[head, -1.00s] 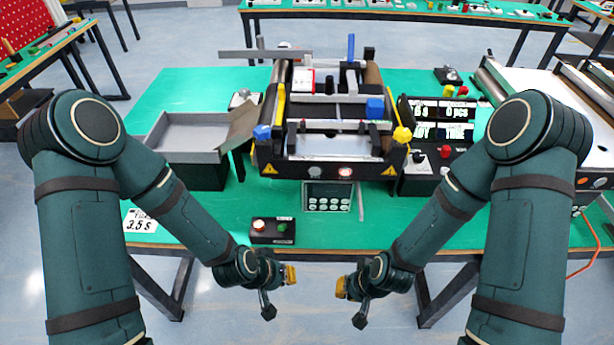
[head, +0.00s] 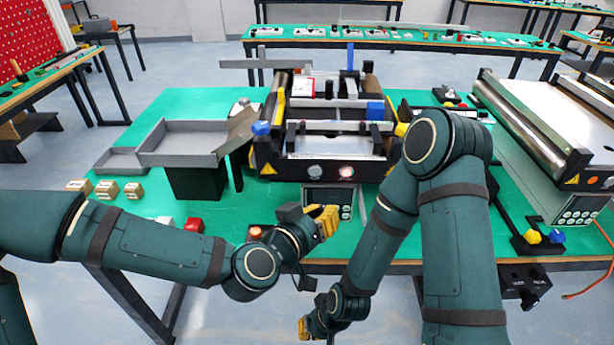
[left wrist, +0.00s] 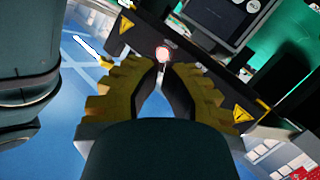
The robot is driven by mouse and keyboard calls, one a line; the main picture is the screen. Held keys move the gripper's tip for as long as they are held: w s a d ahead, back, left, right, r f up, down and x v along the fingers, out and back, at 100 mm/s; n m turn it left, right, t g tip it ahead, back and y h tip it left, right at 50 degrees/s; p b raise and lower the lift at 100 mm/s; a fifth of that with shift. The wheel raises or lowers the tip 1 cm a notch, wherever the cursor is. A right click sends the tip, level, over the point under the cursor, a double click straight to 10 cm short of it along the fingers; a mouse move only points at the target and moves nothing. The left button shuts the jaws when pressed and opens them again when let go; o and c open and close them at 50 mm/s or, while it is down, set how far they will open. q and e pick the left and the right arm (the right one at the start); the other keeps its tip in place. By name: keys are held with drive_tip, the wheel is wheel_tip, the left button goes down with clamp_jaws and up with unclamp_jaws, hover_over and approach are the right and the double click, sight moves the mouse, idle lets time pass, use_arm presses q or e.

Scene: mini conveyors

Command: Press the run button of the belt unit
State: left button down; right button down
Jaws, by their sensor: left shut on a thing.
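The belt unit (head: 330,145) stands on the green table. My left gripper (head: 328,220) is below and in front of this panel. In the left wrist view, the left gripper (left wrist: 162,78) has its yellow fingers drawn together around something small that I cannot make out. The lit button (left wrist: 162,53) shows just beyond the tips; contact is unclear. My right gripper (head: 304,328) is low in front of the table, mostly hidden.
A grey tray (head: 185,150) on a black stand and tan blocks (head: 105,189) are to the left. A keypad box (head: 318,195) is below the unit front. A roller machine (head: 540,110) stands right. My left arm partly hides a small control box.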

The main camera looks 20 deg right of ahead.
sight(315, 172)
use_arm(q)
drive_tip(key=shift+w+d+p, duration=0.1)
drive_tip(key=shift+w+d, duration=0.3)
drive_tip(key=shift+w, duration=1)
drive_tip(key=shift+w+d+p, duration=0.1)
drive_tip(key=shift+w+d, duration=0.35)
drive_tip(key=shift+w, duration=1)
drive_tip(key=shift+w+d+p, duration=0.1)
drive_tip(key=shift+w+d, duration=0.3)
drive_tip(key=shift+w, duration=1)
drive_tip(key=shift+w+d, duration=0.1)
drive_tip(key=shift+w, duration=0.3)
